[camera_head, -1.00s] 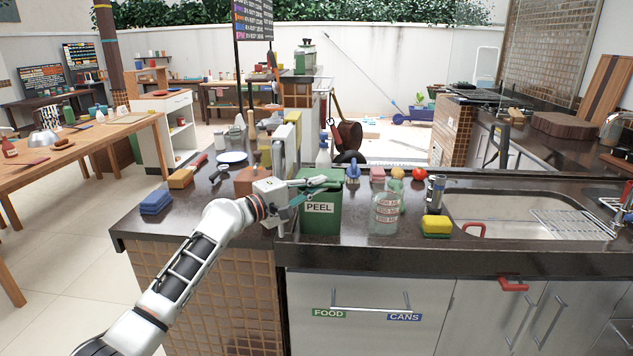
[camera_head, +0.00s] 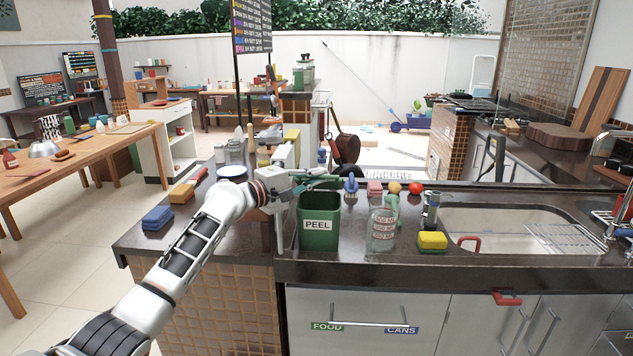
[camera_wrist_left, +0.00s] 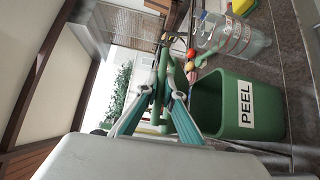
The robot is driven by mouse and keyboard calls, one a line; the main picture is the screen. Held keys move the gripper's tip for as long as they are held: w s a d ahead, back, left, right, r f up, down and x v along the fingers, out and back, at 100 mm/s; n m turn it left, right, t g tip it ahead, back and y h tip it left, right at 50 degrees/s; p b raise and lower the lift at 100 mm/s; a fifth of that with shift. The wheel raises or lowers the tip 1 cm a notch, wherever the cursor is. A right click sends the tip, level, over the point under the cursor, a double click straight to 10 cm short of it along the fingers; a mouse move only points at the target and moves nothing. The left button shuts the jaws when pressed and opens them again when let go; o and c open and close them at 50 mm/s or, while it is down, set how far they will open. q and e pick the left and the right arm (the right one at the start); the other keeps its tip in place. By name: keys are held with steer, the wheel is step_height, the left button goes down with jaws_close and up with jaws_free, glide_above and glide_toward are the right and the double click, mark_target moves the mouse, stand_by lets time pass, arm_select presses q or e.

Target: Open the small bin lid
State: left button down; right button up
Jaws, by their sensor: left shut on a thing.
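The small bin (camera_head: 318,240) is a green box labelled PEEL on the dark counter. Its dark inside shows from above, and the bin (camera_wrist_left: 262,105) also stands open in the left wrist view. The green lid (camera_wrist_left: 187,125) is raised at the bin's rear edge and seen nearly edge-on. My left gripper (camera_head: 325,181) is above the back of the bin, shut on the lid. Its fingers partly hide the lid in the head view. In the left wrist view my left gripper (camera_wrist_left: 165,58) has its fingertips close together at the lid's upper edge. My right gripper is not in view.
A clear glass jar (camera_head: 382,230) stands just right of the bin, with a yellow sponge (camera_head: 432,240) and the sink (camera_head: 490,222) beyond. Bottles and boxes (camera_head: 285,150) crowd behind my left wrist.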

arm_select(q)
steer(key=shift+r, duration=0.2)
steer(key=c, duration=2.2)
jaws_free()
steer(key=shift+o, duration=0.2)
steer(key=shift+s+a+f, duration=0.1)
steer(key=shift+s+a, duration=0.15)
steer(key=shift+a, duration=0.05)
steer(key=v, duration=1.1)
steer(key=shift+s, duration=0.15)
